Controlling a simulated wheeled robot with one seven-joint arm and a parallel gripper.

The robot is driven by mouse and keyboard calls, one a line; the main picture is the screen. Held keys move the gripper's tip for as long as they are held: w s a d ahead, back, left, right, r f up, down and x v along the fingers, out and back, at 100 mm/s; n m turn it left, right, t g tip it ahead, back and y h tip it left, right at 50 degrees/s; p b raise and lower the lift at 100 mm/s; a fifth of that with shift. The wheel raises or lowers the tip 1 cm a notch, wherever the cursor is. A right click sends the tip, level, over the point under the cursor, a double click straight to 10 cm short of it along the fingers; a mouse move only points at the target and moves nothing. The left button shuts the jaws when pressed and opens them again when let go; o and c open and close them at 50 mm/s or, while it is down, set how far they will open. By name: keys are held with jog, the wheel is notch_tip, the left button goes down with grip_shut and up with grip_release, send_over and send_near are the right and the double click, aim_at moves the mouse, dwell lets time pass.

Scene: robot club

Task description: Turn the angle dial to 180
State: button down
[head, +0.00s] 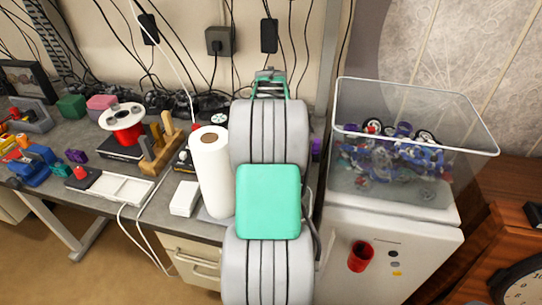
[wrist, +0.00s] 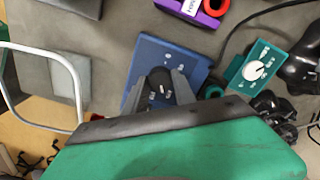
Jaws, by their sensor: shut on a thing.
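In the wrist view, a flat blue box (wrist: 148,52) lies on the grey bench, with a round dark dial (wrist: 158,78) bearing small white marks. My gripper (wrist: 160,88) has one finger on each side of this dial and is shut on it. The writing around the dial is too small to read, so its setting cannot be told. The fingers and the green gripper body hide part of the box. In the head view, my arm covers the spot where the box lies.
A teal box with a white knob (wrist: 257,70) sits right of the blue box, near dark controllers (wrist: 303,62). A purple part (wrist: 198,10) lies above. In the head view, a paper roll (head: 211,170) stands left of my arm and a clear bin (head: 410,120) stands right.

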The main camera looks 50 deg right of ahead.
jog(key=m, duration=0.6)
jog(key=shift+d+r+m, duration=0.1)
jog(key=shift+r+m, duration=0.05)
jog(key=shift+m, duration=0.15)
dwell(0.4)
jog(key=c, duration=1)
grip_release()
notch_tip(320, 180, up, 8)
jog(key=shift+f+b, duration=0.2)
jog(key=shift+b, duration=0.2)
